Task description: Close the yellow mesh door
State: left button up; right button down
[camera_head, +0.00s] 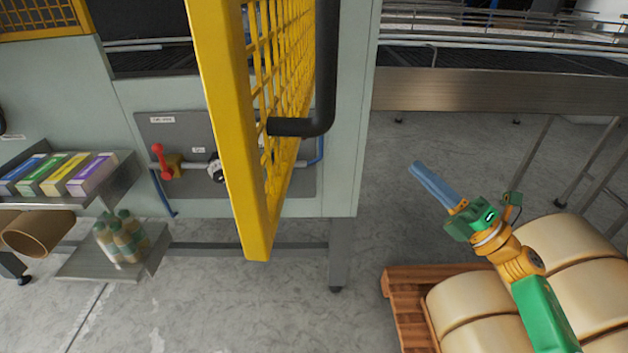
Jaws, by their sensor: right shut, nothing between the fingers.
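The yellow mesh door (231,125) stands open, swung out from the grey machine toward me, so I see it nearly edge-on. Its black handle (326,75) is on the right side of the door, with a bent lower end. My right gripper (424,172) is to the right of the door and lower than the handle, apart from both, over the floor. Its blue fingers are together with nothing between them. My left gripper is not in view.
A wooden pallet (398,292) with cream sacks (468,303) lies under my right arm. A steel conveyor (480,90) runs at the back right. At left, shelves hold coloured boxes (62,172) and bottles (122,238). Bare floor shows between machine and pallet.

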jog(key=s+a+r+n+g+y, duration=0.35)
jog(key=s+r+n+g, duration=0.3)
jog(key=n+g, duration=0.4)
jog(key=n+g+h, duration=0.3)
jog(key=n, duration=0.7)
send_near(286, 179)
jog(key=shift+y, duration=0.35)
jog(key=a+p, duration=0.4)
jog(key=w+a+p, duration=0.1)
jog(key=a+p, duration=0.1)
jog(key=shift+f, duration=0.1)
jog(key=shift+w+a+f, duration=0.1)
jog(key=shift+a+f, duration=0.15)
jog(key=shift+a, duration=0.15)
